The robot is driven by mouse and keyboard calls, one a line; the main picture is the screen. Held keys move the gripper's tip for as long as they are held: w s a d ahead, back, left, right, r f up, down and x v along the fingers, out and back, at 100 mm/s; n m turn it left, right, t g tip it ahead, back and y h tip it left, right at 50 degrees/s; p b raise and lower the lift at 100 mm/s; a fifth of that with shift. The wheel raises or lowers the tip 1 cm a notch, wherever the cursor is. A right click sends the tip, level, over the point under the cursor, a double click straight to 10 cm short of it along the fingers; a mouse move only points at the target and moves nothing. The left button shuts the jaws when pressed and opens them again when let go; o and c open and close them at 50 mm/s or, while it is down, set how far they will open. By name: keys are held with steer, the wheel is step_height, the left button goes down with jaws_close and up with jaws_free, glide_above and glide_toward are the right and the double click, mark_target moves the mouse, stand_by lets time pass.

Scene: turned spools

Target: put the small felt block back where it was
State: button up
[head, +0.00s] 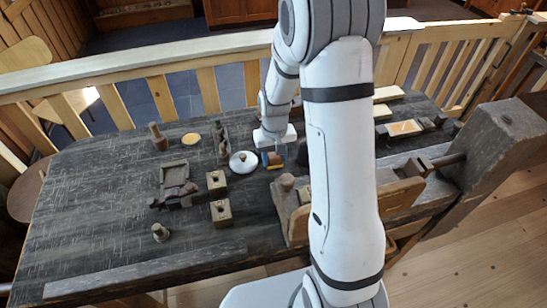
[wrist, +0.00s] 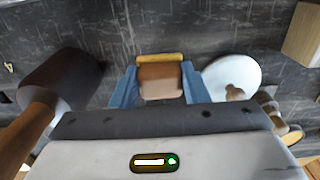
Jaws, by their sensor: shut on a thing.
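The small felt block (wrist: 160,82) is brown with a yellow strip along its far edge. It sits between the two blue fingers of my gripper (wrist: 158,90) in the wrist view, and my gripper is shut on it. In the head view my gripper (head: 274,160) is low over the dark bench top, just right of a white round lid with a knob (head: 243,162). The block (head: 275,158) shows there as a small orange-brown patch between the fingers. I cannot tell whether its underside touches the bench.
The lid (wrist: 232,77) is close on the right in the wrist view, and a dark mallet head (wrist: 60,80) is close on the left. Two wooden blocks (head: 217,182) and a square tray (head: 174,175) stand left.

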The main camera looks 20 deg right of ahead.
steer(key=shift+f, duration=0.4)
steer(key=shift+f, duration=0.2)
steer(key=o, duration=1.1)
steer(key=shift+r, duration=0.2)
